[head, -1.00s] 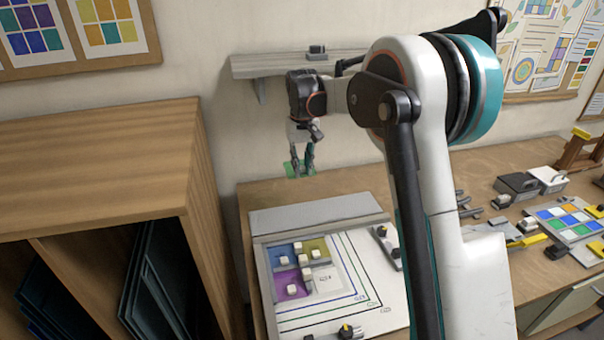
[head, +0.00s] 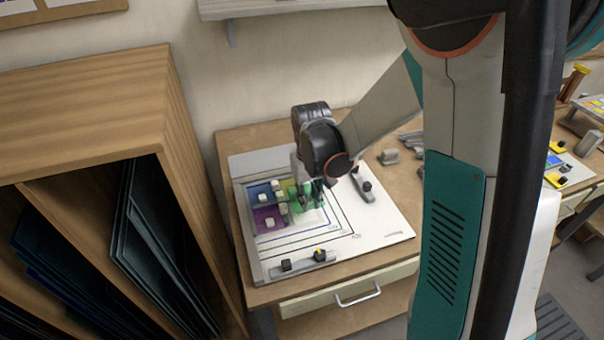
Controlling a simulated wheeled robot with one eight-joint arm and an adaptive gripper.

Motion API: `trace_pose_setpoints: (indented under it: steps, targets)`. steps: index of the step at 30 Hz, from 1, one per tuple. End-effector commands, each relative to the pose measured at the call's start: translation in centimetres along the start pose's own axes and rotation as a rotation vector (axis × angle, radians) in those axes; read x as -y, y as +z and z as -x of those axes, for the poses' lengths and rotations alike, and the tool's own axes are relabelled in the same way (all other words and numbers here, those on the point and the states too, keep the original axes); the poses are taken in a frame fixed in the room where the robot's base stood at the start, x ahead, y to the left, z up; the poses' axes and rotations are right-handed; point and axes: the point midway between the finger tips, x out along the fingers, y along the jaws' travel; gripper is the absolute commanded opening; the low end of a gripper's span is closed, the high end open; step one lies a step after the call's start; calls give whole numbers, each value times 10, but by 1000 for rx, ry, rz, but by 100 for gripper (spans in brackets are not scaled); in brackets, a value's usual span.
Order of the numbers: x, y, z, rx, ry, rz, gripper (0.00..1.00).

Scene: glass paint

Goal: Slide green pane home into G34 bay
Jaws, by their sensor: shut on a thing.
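My gripper (head: 309,203) is low over the layout board (head: 380,222), shut on the green pane (head: 321,214). Its fingers cover part of the pane. The green pane is beside the white blocks, to the right of the blue pane (head: 261,198) and purple pane (head: 263,212). I cannot tell whether it touches the board or sits within the G34 bay, whose label I cannot read. The yellow pane is hidden or cannot be made out behind my gripper.
White blocks (head: 283,209) stand among the panes. A wooden rack (head: 90,115) with dark sheets stands at left.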

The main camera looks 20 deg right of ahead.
Motion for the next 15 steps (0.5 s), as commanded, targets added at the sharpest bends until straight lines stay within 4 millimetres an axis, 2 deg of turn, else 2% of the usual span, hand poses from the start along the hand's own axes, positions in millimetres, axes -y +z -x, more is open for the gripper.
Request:
trace_pose_setpoints:
  steps: [4,15]
  targets:
    - [0,8,-4,0,0,0,0]
    - [0,8,-22,0,0,0,0]
